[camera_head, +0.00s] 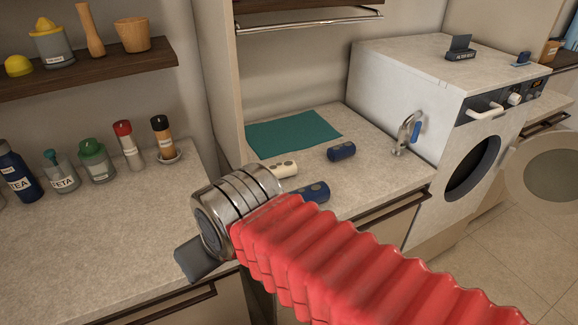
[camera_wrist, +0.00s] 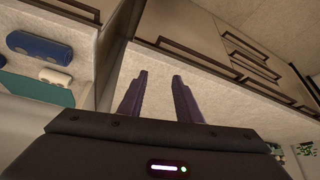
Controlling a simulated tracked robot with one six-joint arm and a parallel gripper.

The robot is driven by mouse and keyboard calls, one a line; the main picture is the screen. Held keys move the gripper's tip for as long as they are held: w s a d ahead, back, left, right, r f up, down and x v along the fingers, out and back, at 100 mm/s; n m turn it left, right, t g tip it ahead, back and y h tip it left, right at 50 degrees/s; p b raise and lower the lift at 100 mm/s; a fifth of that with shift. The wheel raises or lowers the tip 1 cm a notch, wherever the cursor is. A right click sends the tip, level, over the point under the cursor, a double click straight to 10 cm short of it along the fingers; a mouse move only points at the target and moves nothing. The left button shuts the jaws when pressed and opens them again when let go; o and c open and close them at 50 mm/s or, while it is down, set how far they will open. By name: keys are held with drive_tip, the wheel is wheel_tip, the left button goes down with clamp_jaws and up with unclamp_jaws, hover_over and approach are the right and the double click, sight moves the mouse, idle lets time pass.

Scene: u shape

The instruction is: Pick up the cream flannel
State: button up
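The cream flannel (camera_head: 284,170) is a small rolled cream bundle on the counter, at the front edge of a teal cloth. My wrist partly hides its left end in the head view. It also shows at the left of the wrist view (camera_wrist: 56,77), between the teal cloth and a blue roll. My gripper (camera_wrist: 160,78) shows two dark fingers set apart with nothing between them. They point at drawer fronts and the counter edge, well to the side of the cream flannel.
Two blue rolls, one at the right (camera_head: 341,151) and one nearer (camera_head: 314,191), lie close to the flannel. The teal cloth (camera_head: 292,133) lies behind. A tap (camera_head: 407,133) and a white washing machine (camera_head: 400,75) stand right. Jars and bottles (camera_head: 95,160) stand left.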

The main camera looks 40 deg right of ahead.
drive_tip(key=shift+w, duration=0.15)
drive_tip(key=shift+o, duration=0.2)
